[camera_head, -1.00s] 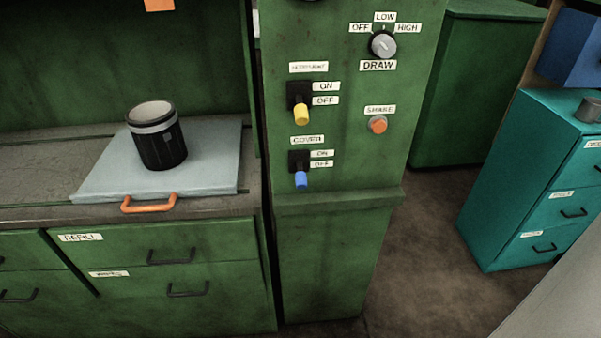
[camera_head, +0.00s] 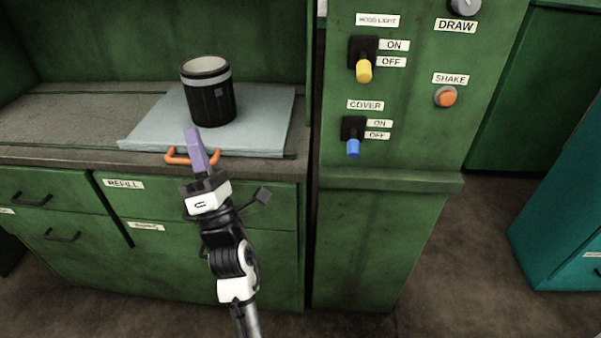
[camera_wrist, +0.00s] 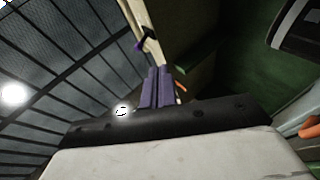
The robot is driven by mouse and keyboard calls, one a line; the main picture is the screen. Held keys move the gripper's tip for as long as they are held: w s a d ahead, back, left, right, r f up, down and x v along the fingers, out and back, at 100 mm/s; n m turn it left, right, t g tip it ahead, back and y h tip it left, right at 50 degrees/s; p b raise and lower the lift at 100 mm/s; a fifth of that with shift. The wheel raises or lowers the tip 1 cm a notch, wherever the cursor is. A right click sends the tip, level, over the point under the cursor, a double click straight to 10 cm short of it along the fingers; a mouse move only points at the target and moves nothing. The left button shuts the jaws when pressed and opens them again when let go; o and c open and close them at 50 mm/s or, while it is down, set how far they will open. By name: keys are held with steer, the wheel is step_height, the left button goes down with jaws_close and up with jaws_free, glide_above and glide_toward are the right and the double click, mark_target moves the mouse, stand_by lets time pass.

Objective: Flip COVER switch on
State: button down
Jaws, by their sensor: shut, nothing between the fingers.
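The COVER switch (camera_head: 353,149) has a blue lever on a black base, on the green panel (camera_head: 385,215) right of the counter. Its lever points down, beside the OFF label (camera_head: 377,135); the ON label (camera_head: 379,123) is just above. My gripper (camera_head: 193,135) has purple fingers, shut and empty. In the head view it appears left of the switch, in front of the tray's orange handle, apart from the switch.
A yellow-levered switch (camera_head: 364,71) sits above the COVER switch, also down. An orange SHAKE button (camera_head: 446,96) and DRAW knob (camera_head: 464,6) are to the right. A black canister (camera_head: 210,103) stands on a pale tray (camera_head: 265,125) with an orange handle (camera_head: 178,158).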

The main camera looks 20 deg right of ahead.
mark_target(353, 142)
steer(key=s+d+f+n+g+h+b, duration=0.1)
steer(key=s+d+f+n+g+h, duration=0.1)
steer(key=d+f+h, duration=0.5)
steer(key=s+d+f+n+g+h+b, duration=0.2)
steer(key=s+d+f+g+h, duration=0.3)
steer(key=d+f, duration=1)
steer(key=d+n+h, duration=0.1)
steer(key=d+h, duration=0.1)
steer(key=d, duration=0.1)
steer(key=shift+d+h, duration=0.25)
steer(key=shift+h, duration=0.05)
steer(key=shift+f, duration=0.1)
steer(key=w+d+r+p, duration=0.4)
steer(key=w+r+p, duration=0.2)
steer(key=r+p, duration=0.2)
steer(key=shift+r, duration=0.65)
steer(key=shift+s+r+p, duration=0.1)
steer(key=shift+p, duration=0.2)
